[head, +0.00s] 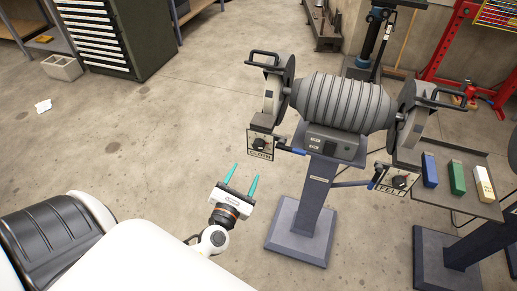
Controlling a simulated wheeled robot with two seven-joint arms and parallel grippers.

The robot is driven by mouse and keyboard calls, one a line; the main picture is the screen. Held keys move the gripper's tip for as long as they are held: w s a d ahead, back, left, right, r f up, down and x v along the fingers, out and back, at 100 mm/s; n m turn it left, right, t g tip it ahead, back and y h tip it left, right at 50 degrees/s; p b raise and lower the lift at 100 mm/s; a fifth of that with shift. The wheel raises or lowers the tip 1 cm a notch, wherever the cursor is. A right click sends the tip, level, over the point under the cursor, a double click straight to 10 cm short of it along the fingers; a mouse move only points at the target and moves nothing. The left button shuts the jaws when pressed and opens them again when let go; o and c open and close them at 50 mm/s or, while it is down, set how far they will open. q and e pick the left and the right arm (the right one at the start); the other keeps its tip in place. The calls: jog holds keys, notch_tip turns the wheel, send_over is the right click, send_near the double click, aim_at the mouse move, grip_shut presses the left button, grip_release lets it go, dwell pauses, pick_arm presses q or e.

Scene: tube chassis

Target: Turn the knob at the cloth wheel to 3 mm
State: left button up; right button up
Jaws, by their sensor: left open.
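A grey bench polisher (341,101) with a ribbed motor housing stands on a blue-grey pedestal. The cloth wheel (286,86) is at its left end. Below it hangs a plate marked CLOTH with a dark round knob (260,144); its setting is too small to read. A like plate marked FELT with its own knob (399,182) hangs under the right wheel. My left gripper (242,173) is open and empty, its two teal fingers pointing up in the picture. It is below and left of the cloth knob, apart from it. My right gripper is not in view.
A tray (480,207) with blue, green and white blocks (456,178) is at the right, by a second pedestal. A dark drawer cabinet (100,35) and a red frame (445,50) stand farther back.

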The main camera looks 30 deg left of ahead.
aim_at(257, 148)
pick_arm(q)
jog(key=p+x, duration=0.1)
jog(key=x, duration=0.9)
jog(key=shift+w, duration=0.2)
jog(key=c, duration=1)
jog(key=shift+o, duration=0.2)
jog(key=shift+f, duration=0.1)
